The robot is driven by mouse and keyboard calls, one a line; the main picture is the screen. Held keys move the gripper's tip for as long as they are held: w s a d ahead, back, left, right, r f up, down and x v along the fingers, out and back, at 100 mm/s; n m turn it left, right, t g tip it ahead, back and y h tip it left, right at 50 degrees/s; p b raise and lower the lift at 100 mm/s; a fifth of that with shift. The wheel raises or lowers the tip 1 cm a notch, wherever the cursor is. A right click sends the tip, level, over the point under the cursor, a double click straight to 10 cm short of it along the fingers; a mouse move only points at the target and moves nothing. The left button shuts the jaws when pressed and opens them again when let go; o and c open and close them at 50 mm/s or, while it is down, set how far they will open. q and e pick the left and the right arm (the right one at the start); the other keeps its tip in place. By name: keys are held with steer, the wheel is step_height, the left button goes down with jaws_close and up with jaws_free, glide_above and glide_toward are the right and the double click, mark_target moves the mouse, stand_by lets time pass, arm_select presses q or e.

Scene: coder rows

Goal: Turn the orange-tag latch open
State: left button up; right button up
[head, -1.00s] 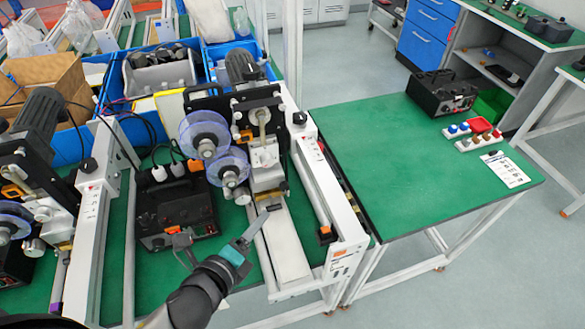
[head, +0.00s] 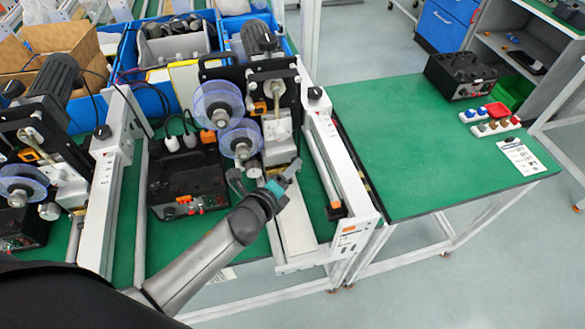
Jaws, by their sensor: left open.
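An orange tag (head: 260,107) shows on the black plate of the middle labelling machine (head: 226,73), beside a round metal knob and an upright lever (head: 275,108). I cannot tell for sure which part is its latch, or its position. My left gripper (head: 264,178) is open and empty, with its fingers spread. It is in front of and below the tag, near the lower end of the machine head, over the white conveyor. Whether it touches the machine is unclear. My right gripper is out of view.
Two clear blue-rimmed reels (head: 218,104) stick out left of the machine head. A black control box (head: 188,181) stands on the green table. A second machine at the left has another orange tag (head: 28,155). The right green table (head: 400,150) is mostly bare.

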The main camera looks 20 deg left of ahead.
arm_select(q)
steer(key=shift+x, duration=1.35)
steer(key=shift+c, duration=0.3)
jaws_close()
